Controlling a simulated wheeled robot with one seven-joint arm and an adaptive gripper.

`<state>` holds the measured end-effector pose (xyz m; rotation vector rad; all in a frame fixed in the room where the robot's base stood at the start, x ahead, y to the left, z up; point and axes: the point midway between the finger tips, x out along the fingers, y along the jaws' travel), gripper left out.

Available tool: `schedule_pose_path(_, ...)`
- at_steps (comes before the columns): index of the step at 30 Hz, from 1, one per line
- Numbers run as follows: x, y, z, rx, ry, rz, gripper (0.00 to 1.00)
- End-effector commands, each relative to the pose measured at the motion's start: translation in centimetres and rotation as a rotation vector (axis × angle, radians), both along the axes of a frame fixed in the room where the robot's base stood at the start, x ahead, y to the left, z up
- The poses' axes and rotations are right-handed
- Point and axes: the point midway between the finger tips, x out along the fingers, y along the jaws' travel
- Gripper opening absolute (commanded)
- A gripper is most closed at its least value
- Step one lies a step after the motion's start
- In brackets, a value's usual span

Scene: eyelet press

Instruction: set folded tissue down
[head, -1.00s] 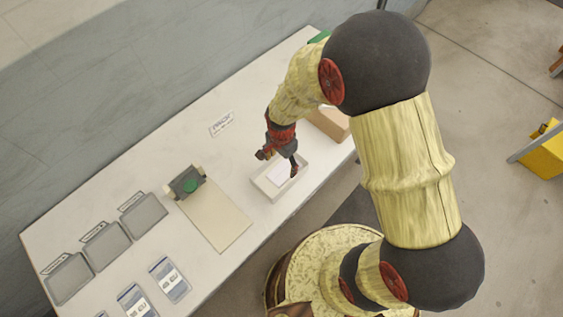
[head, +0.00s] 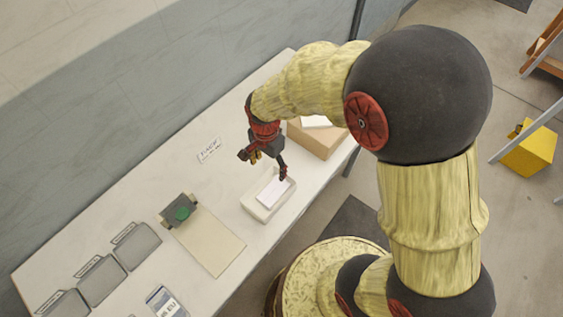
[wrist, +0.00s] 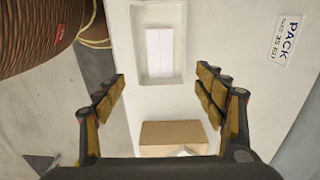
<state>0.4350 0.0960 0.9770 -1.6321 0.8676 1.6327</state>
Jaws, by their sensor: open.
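A white folded sheet, apparently the tissue (head: 272,190), lies flat inside a shallow white tray (head: 246,205) on the bench. The sheet also shows in the wrist view (wrist: 160,52), with a crease down its middle, inside the tray (wrist: 139,60). My gripper (head: 264,163) is open and empty, above the bench near the tray's far end. In the wrist view its fingers (wrist: 162,82) are spread wide with nothing between them, apart from the sheet.
A brown carton (head: 322,143) with a white sheet on top (head: 316,121) stands beyond the tray. A green-topped press (head: 181,212) with a beige mat (head: 212,243), grey trays (head: 137,246) and a pouch (head: 165,303) lie at left. A PACK label (head: 209,150) lies behind.

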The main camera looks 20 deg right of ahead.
Motion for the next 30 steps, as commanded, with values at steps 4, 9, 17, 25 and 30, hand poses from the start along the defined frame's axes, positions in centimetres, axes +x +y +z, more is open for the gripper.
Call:
schedule_pose_path(4, 0.0, -0.4, 1.7, 0.004, -0.022, 0.032, 0.7)
schedule_pose_path(9, -0.9, -2.6, 9.0, 0.009, -0.127, 0.216, 0.7)
schedule_pose_path(17, -7.4, -7.1, 20.7, -0.083, -0.336, 0.63, 0.7)
schedule_pose_path(25, -13.2, -9.3, 25.0, -0.215, -0.441, 0.91, 0.7)
schedule_pose_path(30, -14.0, -9.6, 25.4, -0.24, -0.452, 0.956, 0.7)
